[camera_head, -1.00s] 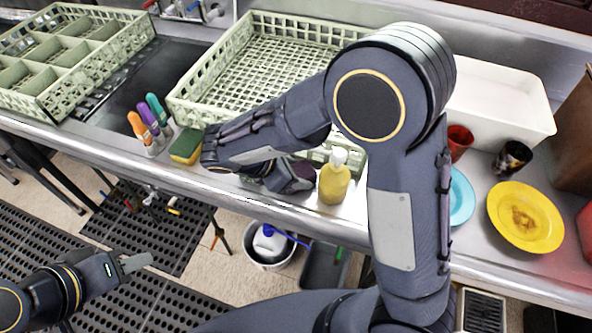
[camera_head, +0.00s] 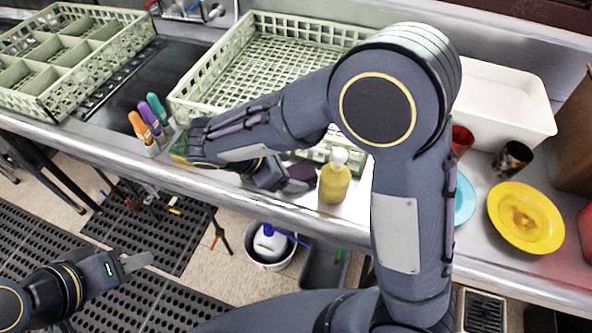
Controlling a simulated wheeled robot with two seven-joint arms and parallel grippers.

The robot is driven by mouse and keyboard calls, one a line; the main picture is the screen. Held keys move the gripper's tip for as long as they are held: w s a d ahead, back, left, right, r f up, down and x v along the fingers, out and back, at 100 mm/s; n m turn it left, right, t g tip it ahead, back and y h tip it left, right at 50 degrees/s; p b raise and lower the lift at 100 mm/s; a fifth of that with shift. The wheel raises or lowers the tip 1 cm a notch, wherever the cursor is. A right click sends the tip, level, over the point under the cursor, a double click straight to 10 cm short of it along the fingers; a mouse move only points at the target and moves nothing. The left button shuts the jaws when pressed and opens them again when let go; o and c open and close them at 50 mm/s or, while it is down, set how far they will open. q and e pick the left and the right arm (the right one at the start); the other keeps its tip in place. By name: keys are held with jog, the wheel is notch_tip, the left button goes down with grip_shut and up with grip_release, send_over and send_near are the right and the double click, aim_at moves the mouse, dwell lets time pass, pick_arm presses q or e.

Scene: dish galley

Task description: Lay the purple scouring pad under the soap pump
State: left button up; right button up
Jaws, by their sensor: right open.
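The soap pump (camera_head: 334,183), a yellow bottle with a white pump top, stands upright near the counter's front edge. A dark purple piece (camera_head: 301,171), which looks like the scouring pad, lies just left of it, partly hidden; I cannot tell how it lies. My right arm reaches left across the counter and folds back. My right gripper (camera_head: 288,184) is open beside the purple piece, its fingers hard to make out; I cannot tell whether they touch it. My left gripper (camera_head: 137,262) is low at the left, over the floor, far from both; its finger gap is unclear.
A green-and-yellow sponge (camera_head: 179,149) is mostly hidden behind my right wrist. A holder with orange, purple and teal-handled tools (camera_head: 150,118) stands left of it. A green rack (camera_head: 205,85) is behind. A yellow plate (camera_head: 525,217), cups and a white tub (camera_head: 500,105) are right.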

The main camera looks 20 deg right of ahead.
jog(key=v, duration=0.9)
jog(key=shift+a, duration=0.15)
